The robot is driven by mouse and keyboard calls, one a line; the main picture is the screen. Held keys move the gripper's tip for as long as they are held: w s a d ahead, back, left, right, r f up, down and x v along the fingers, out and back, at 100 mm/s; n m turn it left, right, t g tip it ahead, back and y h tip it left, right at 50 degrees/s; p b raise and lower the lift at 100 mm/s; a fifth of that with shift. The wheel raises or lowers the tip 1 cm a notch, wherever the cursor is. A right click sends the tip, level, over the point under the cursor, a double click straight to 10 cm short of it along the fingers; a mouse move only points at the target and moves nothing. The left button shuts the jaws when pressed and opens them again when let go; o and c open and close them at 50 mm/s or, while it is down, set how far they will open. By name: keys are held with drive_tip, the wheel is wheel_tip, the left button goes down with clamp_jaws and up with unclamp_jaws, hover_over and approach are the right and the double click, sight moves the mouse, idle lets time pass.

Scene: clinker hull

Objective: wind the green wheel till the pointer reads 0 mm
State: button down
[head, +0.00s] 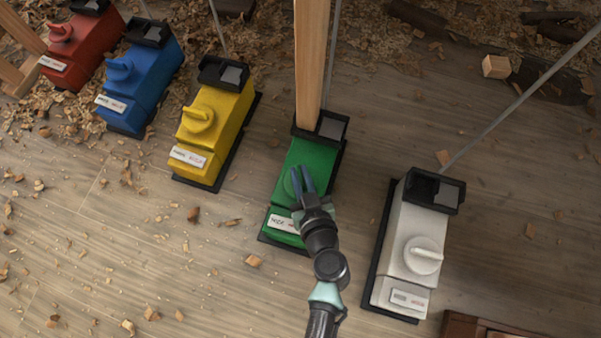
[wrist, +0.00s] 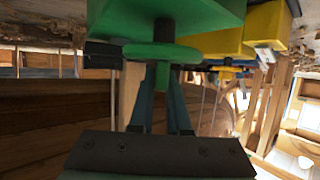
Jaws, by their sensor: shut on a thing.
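The green unit (head: 317,160) stands on the floor in the middle of the head view, between the yellow and white units. Its green wheel (head: 288,184) is partly covered by my gripper (head: 303,180). In the wrist view the wheel (wrist: 145,50) is a flat disc on a dark shaft, with a green handle peg (wrist: 163,76) sticking out. My gripper (wrist: 160,95) has its two blue-grey fingers shut on this peg. A white label (head: 281,223) on the green unit is partly hidden by my gripper. I cannot make out the pointer or its reading.
A wooden post (head: 311,60) rises at the green unit's far end. The yellow unit (head: 214,118), blue unit (head: 150,75) and red unit (head: 85,40) stand to the left, the white unit (head: 405,270) close on the right. Wood chips litter the floor.

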idle(0.3)
drive_tip(key=c, duration=0.9)
unclamp_jaws()
drive_tip(key=p+v, duration=0.3)
drive_tip(key=v, duration=1)
drive_tip(key=shift+p, duration=0.3)
